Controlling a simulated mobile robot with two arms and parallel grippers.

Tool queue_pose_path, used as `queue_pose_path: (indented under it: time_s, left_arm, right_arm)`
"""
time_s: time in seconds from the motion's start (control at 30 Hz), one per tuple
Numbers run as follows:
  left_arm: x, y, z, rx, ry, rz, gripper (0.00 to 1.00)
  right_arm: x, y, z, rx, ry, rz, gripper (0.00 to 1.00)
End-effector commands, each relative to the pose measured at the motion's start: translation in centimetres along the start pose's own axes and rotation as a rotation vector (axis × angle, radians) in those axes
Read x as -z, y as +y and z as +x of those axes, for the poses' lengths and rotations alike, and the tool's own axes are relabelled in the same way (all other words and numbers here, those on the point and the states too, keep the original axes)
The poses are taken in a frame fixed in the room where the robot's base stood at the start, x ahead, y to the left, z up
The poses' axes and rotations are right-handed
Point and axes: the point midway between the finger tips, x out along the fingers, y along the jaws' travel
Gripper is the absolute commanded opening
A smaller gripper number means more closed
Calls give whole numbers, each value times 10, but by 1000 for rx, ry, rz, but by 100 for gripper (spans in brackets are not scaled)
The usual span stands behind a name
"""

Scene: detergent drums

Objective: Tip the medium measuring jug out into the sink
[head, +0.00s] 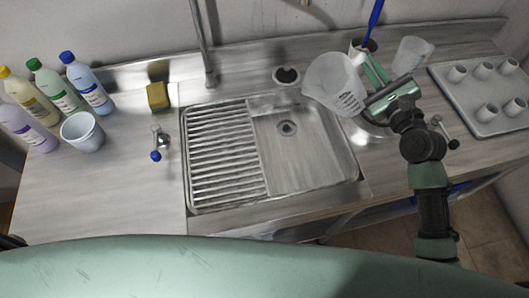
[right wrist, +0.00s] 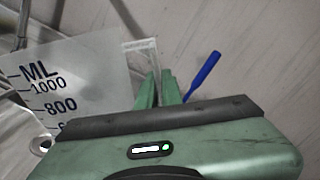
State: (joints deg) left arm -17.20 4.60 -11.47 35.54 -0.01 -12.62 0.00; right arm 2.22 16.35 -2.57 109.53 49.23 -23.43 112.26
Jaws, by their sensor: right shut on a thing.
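A translucent measuring jug (head: 335,83) is held up at the back right corner of the sink (head: 305,165). It also shows in the right wrist view (right wrist: 70,85), with dark "ML", 1000 and 800 marks. My right gripper (head: 376,76) is shut on the jug's handle, on the jug's right side; its fingers (right wrist: 157,88) show beside the handle in the right wrist view. I cannot tell whether anything is inside the jug. The sink basin is bare, with a round drain (head: 287,127). My left gripper is not in view.
A ribbed draining rack (head: 222,155) covers the sink's left half, near a tall tap (head: 207,60). Another clear jug (head: 412,55) and a blue-handled brush (head: 374,20) stand behind the gripper. A tray of cups (head: 485,125) lies right. Bottles (head: 88,82) and a bucket (head: 82,131) stand left.

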Motion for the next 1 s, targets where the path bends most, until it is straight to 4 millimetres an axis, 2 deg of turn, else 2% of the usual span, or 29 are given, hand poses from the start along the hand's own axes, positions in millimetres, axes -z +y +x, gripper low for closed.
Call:
queue_pose_path:
  time_s: [0.1, 0.8, 1.0]
  left_arm:
    - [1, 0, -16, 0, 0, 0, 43]
    - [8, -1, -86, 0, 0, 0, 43]
    - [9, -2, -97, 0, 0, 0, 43]
  right_arm:
    - [-8, -6, 0, 2, 0, 69, 0]
    - [-30, -24, 0, 1, 1, 561, 0]
    - [-32, -26, 0, 1, 1, 658, 0]
